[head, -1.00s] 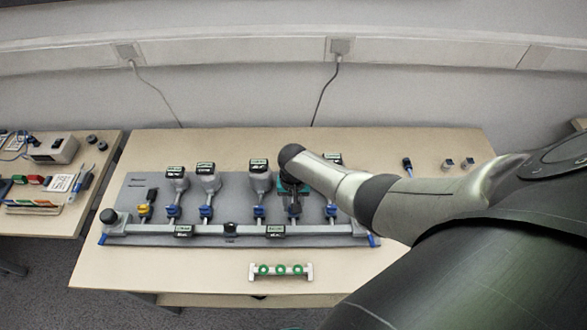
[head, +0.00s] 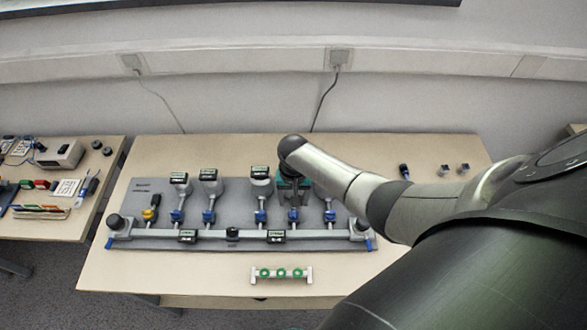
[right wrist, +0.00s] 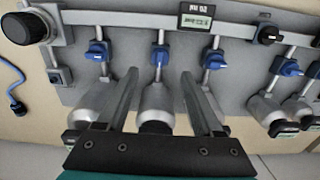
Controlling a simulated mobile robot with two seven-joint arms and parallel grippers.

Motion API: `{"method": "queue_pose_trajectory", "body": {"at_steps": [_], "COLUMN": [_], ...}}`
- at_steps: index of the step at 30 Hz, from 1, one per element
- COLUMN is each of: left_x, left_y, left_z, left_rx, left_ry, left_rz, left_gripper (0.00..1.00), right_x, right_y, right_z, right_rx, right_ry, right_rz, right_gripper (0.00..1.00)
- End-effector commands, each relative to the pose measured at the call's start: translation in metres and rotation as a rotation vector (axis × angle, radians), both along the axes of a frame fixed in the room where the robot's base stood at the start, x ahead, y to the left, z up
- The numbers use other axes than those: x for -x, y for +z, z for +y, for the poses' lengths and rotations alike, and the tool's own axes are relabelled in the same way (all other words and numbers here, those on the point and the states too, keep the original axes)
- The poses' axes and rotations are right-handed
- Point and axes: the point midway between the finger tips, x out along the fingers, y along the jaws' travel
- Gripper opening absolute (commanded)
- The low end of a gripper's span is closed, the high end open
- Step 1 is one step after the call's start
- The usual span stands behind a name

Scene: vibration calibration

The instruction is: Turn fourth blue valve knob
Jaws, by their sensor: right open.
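A grey valve board lies on the table with a row of blue valve knobs. The fourth blue valve knob (head: 293,216) from the left shows just below my right gripper (head: 293,204) in the head view. In the right wrist view, this knob (right wrist: 159,56) lies centred ahead of the gap between the fingertips. My right gripper (right wrist: 159,75) is open, its two fingers apart with nothing held between them. I cannot tell its height above the knob. My right forearm hides part of the board's right side. My left gripper is not in view.
Neighbouring blue knobs stand close on both sides, the third (right wrist: 213,58) and the fifth (right wrist: 97,50). A grey pipe with black end knobs (right wrist: 25,28) runs along the board's front. A small rack with green rings (head: 281,274) stands near the table's front edge.

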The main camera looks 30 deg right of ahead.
Motion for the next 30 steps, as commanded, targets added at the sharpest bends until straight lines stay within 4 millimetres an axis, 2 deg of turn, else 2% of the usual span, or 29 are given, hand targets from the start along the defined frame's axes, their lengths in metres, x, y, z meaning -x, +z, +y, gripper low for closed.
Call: {"method": "queue_pose_trajectory", "body": {"at_steps": [1,6,15,21,30], "left_x": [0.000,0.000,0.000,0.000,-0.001], "left_y": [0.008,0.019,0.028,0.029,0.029], "left_z": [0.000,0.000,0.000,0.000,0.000], "left_rx": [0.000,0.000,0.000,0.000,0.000], "left_ry": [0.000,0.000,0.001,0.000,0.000], "left_rz": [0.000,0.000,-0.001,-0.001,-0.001], "left_gripper": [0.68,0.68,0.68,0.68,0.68], "right_x": [0.000,0.000,0.000,0.000,0.000], "right_y": [0.013,0.044,0.082,0.090,0.089], "right_z": [0.000,0.000,0.000,0.000,0.000], "right_rx": [0.000,0.000,0.000,0.000,0.000], "right_ry": [0.001,0.001,0.001,-0.001,0.000], "right_rz": [-0.002,-0.002,-0.001,0.000,0.000], "right_gripper": [0.68,0.68,0.68,0.68,0.68]}}
